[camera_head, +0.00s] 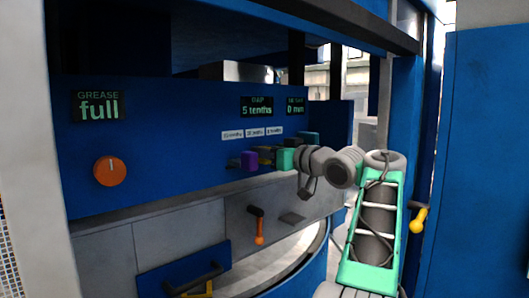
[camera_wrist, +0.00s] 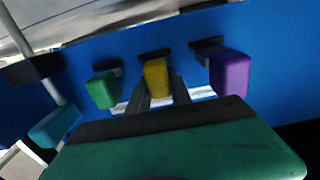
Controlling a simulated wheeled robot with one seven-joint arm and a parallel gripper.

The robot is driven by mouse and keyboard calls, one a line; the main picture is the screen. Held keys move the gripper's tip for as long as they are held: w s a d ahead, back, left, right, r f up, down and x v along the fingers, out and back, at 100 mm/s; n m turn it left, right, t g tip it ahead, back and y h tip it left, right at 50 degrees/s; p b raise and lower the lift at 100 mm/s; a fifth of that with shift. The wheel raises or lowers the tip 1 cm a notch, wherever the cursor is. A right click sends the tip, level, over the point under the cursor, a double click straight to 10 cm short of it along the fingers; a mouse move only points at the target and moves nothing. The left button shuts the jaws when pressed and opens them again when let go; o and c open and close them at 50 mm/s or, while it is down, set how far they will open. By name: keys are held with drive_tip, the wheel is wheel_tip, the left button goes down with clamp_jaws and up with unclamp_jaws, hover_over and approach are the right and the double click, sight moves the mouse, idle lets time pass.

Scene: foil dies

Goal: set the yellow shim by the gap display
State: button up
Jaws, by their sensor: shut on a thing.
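The yellow shim (camera_wrist: 156,78) is a small knob-like block on the blue panel, in the middle of the wrist view. My gripper (camera_wrist: 160,90) has its two dark fingers on either side of it, shut on it. In the head view my gripper (camera_head: 273,158) is up against the panel and largely hides the yellow shim. The gap display (camera_head: 257,107) reads "5 tenths" above it.
A purple block (camera_wrist: 230,73) and a green block (camera_wrist: 103,90) flank the yellow one closely. A teal block (camera_wrist: 55,125) is farther left. The head view also shows a grease display (camera_head: 98,106) reading "full", an orange dial (camera_head: 110,171) and an orange-handled lever (camera_head: 258,228).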

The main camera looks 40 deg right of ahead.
clamp_jaws()
